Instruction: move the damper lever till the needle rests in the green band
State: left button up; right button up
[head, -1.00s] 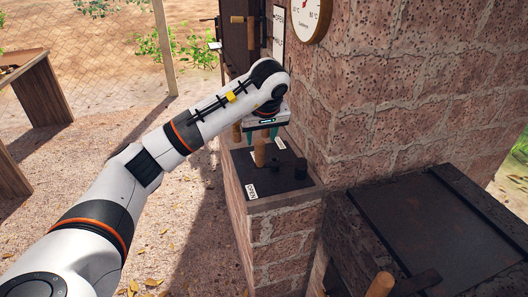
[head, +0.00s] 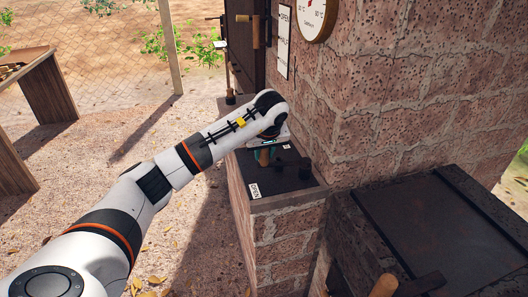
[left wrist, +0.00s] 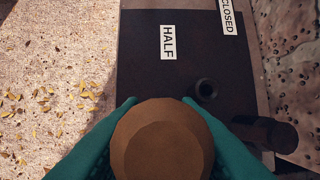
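The damper lever's wooden handle (head: 265,157) stands on a dark plate (head: 290,181) on top of the brick ledge. In the left wrist view its round wooden top (left wrist: 162,140) fills the lower middle. My left gripper (head: 267,153) is lowered around the handle, one teal finger on each side. The handle's top hides the fingers' inner faces, so I cannot tell whether they press on it. The plate carries OPEN (head: 254,190), HALF (left wrist: 167,42) and CLOSED (left wrist: 229,15) labels. The gauge (head: 317,14) is cut off by the top edge; no green band shows. My right gripper is out of view.
A brick wall (head: 400,90) rises right beside the plate. A dark pivot arm (head: 296,166) lies close to the gripper. A dark metal cover (head: 440,225) and another wooden handle (head: 383,286) are at lower right. Open gravel (head: 170,225) lies left of the ledge.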

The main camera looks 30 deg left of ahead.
pick_arm(q)
grip_shut()
jog(key=w+m, duration=0.1)
jog(key=w+a+m+h, duration=0.1)
jog(key=shift+w+a+m+t+p, duration=0.25)
jog(key=shift+m+t+p, duration=0.05)
jog(key=o, duration=0.5)
grip_release()
jog(key=shift+o, duration=0.2)
jog(key=v, duration=1.2)
